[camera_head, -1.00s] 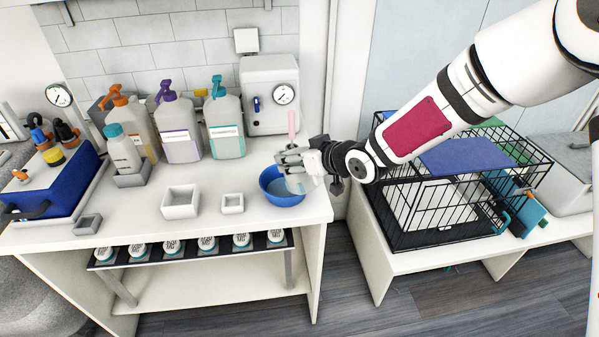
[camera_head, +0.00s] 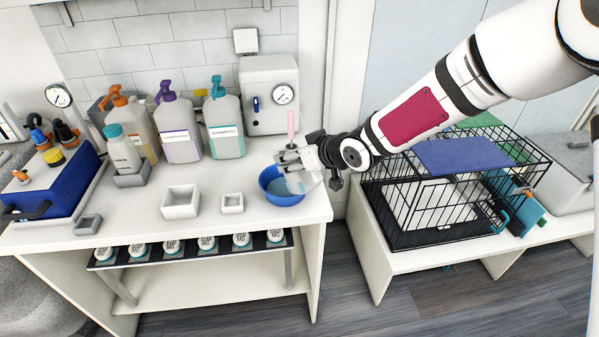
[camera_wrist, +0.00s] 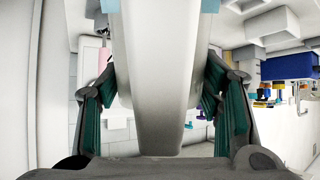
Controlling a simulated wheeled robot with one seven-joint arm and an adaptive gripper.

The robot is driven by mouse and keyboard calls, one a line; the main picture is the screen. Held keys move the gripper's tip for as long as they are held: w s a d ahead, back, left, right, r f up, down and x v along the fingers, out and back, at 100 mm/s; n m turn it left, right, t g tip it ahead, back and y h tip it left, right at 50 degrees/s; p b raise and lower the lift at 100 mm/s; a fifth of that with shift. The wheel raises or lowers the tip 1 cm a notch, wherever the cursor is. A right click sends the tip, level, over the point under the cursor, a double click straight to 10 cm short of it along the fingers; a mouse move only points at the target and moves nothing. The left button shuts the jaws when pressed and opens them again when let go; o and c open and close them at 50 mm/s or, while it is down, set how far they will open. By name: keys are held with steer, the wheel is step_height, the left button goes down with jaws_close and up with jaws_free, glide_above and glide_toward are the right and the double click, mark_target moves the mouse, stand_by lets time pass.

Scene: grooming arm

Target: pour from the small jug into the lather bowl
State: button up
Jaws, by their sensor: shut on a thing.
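The blue lather bowl (camera_head: 283,198) stands near the right end of the white counter, with something pale inside. My gripper (camera_head: 290,160) is above the bowl's rear right side. It is shut on the small jug, whose pale translucent body (camera_head: 299,184) shows just below the fingers, over the bowl's right side. In the wrist view the jug (camera_wrist: 160,90) fills the middle between the dark green finger pads of my gripper (camera_wrist: 160,100). The jug's spout and any flow from it cannot be made out. A pink upright handle (camera_head: 291,122) shows just behind my gripper.
Two small white trays, a larger one (camera_head: 181,202) and a smaller one (camera_head: 232,203), sit left of the bowl. Pump bottles (camera_head: 223,125) and a white box with a gauge (camera_head: 270,95) stand behind. A black wire cage (camera_head: 420,225) is to the right.

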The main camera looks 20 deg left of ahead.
stand_by(0.3)
steer(key=shift+a+h, duration=0.1)
steer(key=shift+h, duration=0.4)
steer(key=shift+w+f, duration=0.1)
stand_by(0.5)
steer(key=shift+a+g+h, duration=0.1)
steer(key=shift+g+h, duration=0.3)
stand_by(0.6)
steer(key=shift+w+a+f+g+h, duration=0.1)
steer(key=shift+a+f+g+h, duration=0.15)
steer(key=shift+h, duration=0.25)
steer(key=shift+d, duration=0.1)
stand_by(0.5)
steer(key=shift+w+f+g+h, duration=0.15)
steer(key=shift+g+h, duration=0.1)
steer(key=shift+h, duration=0.15)
